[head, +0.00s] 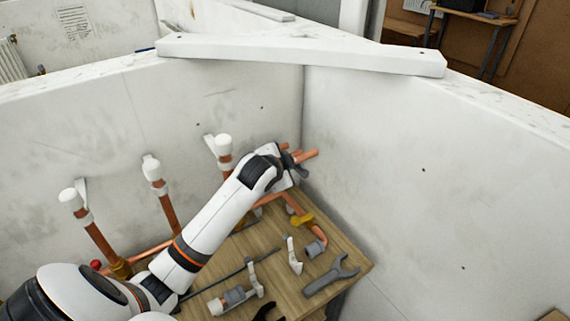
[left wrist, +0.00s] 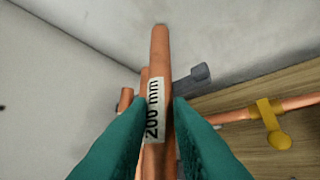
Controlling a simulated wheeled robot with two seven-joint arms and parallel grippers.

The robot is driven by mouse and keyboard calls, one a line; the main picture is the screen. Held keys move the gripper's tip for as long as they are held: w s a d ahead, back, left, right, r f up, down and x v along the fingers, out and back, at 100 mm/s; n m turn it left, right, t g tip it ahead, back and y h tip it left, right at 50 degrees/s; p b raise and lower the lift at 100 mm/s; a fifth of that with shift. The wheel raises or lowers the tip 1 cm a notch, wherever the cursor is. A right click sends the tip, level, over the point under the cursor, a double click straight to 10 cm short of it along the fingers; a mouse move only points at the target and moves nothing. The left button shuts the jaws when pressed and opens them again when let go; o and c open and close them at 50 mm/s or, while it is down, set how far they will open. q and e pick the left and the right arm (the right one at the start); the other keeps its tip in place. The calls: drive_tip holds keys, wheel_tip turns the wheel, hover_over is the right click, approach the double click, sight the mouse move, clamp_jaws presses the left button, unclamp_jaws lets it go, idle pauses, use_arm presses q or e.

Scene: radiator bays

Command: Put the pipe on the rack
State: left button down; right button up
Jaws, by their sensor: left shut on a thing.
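My left gripper (head: 290,165) reaches to the corner where the two white walls meet. In the left wrist view its green fingers (left wrist: 150,125) are shut on a copper pipe (left wrist: 160,55) with a white "200 mm" label. Other copper pipe ends (left wrist: 125,100) show close behind and left of the held pipe. A dark grey bar with a raised end (left wrist: 200,74), which looks like part of the rack, crosses behind the held pipe. I cannot tell whether the pipe touches it. In the head view, copper ends (head: 308,155) show beside the gripper, which hides most of the rack.
Several white-capped copper risers (head: 155,175) stand along the left wall. A white beam (head: 300,54) spans the wall tops.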

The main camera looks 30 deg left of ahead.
use_arm(q)
drive_tip(key=shift+f, duration=0.2)
drive_tip(key=shift+f+b, duration=0.35)
drive_tip(key=shift+f, duration=0.5)
drive_tip(key=c, duration=1.2)
unclamp_jaws()
drive_tip(key=shift+c, duration=0.2)
drive_tip(key=b+v, duration=0.1)
drive_tip(key=v, duration=1.1)
